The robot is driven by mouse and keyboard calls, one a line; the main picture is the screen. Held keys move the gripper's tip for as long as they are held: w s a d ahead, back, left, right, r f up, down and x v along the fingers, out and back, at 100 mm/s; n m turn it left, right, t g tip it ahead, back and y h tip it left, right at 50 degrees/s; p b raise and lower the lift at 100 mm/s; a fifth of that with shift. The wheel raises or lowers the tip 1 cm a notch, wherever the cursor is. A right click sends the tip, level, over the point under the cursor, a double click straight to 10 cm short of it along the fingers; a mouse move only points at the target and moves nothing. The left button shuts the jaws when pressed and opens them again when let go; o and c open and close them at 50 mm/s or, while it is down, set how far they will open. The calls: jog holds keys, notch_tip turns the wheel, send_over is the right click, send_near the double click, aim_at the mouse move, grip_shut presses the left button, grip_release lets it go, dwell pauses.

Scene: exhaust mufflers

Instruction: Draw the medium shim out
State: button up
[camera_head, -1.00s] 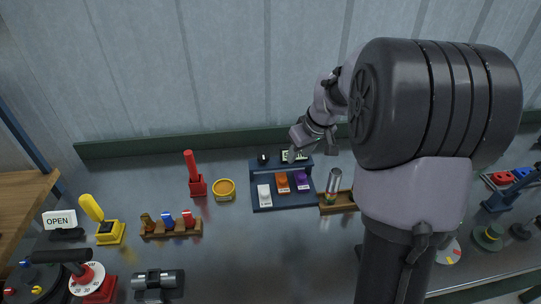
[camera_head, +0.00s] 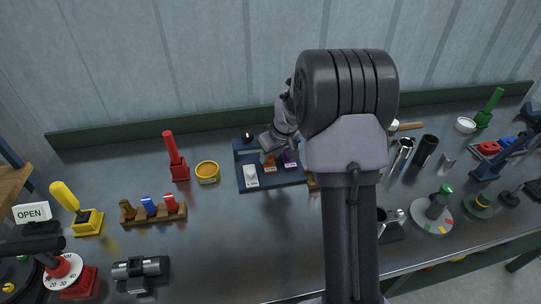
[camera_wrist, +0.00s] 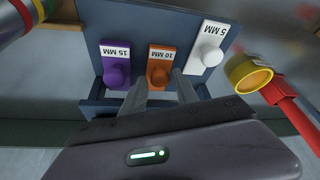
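A dark blue shim holder (camera_head: 275,184) stands on the bench and carries three labelled shims. The medium shim, orange and marked 10 MM (camera_wrist: 161,57), sits in the middle slot in the wrist view; in the head view it is partly hidden by my arm (camera_head: 267,159). The white 5 MM shim (camera_wrist: 207,45) and the purple 15 MM shim (camera_wrist: 116,66) sit on either side. My gripper (camera_wrist: 160,80) is open, its fingers at the near end of the orange shim, one on each side of its round knob. I cannot tell whether they touch it.
In the head view, a wooden rack of small coloured pieces (camera_head: 154,212) stands to the left. A low green ledge (camera_head: 120,135) runs behind.

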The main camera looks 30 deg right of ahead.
grip_shut()
dwell(1.3)
